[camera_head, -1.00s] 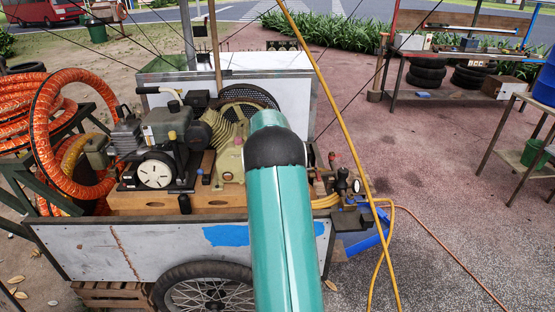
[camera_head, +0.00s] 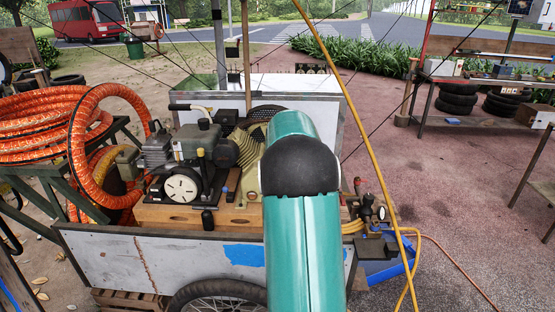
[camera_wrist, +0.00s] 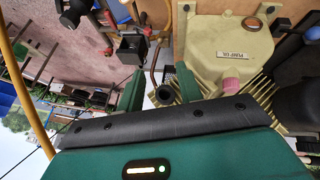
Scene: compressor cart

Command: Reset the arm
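My teal arm (camera_head: 303,235) rises from the bottom middle of the head view, with a dark rounded joint (camera_head: 299,167) and a short teal link (camera_head: 290,125) beyond it. It stands in front of the compressor cart (camera_head: 185,262) and hides part of it. I see no gripper fingers in the head view. The wrist view looks upside down; a teal part of mine with a black strip (camera_wrist: 165,125) and a lit indicator fills its lower part. Beyond it is a cream pump housing (camera_wrist: 225,50) with ribs and a label.
An engine (camera_head: 185,155) sits on the cart's wooden deck. A yellow hose (camera_head: 350,105) slants down just right of my arm. Orange hose coils (camera_head: 40,115) lie at left. A workbench with tyres (camera_head: 455,102) stands back right. Paving between cart and bench is mostly clear.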

